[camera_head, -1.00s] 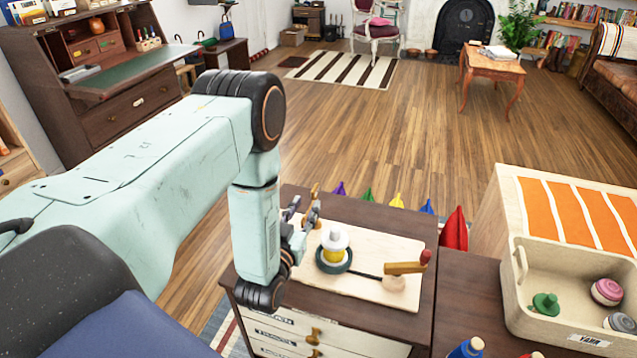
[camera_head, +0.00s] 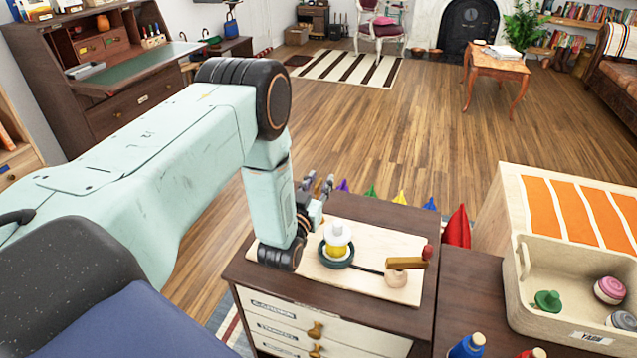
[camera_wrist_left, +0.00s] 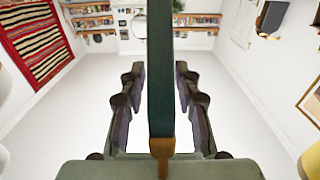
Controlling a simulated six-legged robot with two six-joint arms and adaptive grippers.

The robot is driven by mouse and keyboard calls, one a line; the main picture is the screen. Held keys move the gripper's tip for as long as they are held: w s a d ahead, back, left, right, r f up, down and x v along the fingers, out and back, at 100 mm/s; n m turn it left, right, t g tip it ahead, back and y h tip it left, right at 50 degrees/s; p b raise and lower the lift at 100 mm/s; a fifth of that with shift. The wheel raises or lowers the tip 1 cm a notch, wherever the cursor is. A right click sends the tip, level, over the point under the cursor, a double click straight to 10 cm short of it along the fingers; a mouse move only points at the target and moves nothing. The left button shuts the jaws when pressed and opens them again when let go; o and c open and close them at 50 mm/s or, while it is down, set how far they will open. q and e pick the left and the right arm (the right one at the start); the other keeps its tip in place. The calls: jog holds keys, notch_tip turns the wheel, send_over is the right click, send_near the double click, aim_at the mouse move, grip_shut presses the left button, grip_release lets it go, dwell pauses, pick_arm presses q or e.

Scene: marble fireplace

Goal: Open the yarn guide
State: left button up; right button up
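A pale wooden board (camera_head: 400,295) lies on the dark cabinet in the head view. On it stand a white and yellow spool-like piece (camera_head: 338,240) on a dark green ring and a wooden crank (camera_head: 405,264) with a red knob. I cannot make out which part is the yarn guide; the board's far left corner is hidden behind my gripper. My left gripper (camera_head: 318,188) is by that corner, left of the spool. In the left wrist view its fingers (camera_wrist_left: 160,75) stand apart. A dark green bar (camera_wrist_left: 160,60) with a brass-coloured end runs between them. My right gripper is not in view.
The cabinet (camera_head: 280,278) has labelled drawers. A cream yarn bin (camera_head: 520,305) stands at right, beside an orange-striped surface (camera_head: 585,215). Coloured cones, including a red one (camera_head: 457,228), show behind the cabinet. The wooden floor beyond is open.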

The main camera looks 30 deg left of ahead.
pick_arm(q)
jog(key=shift+w+a+f, duration=0.15)
jog(key=shift+w+f, duration=0.1)
jog(key=shift+c, duration=1.8)
jog(key=shift+s+r, duration=0.15)
grip_shut()
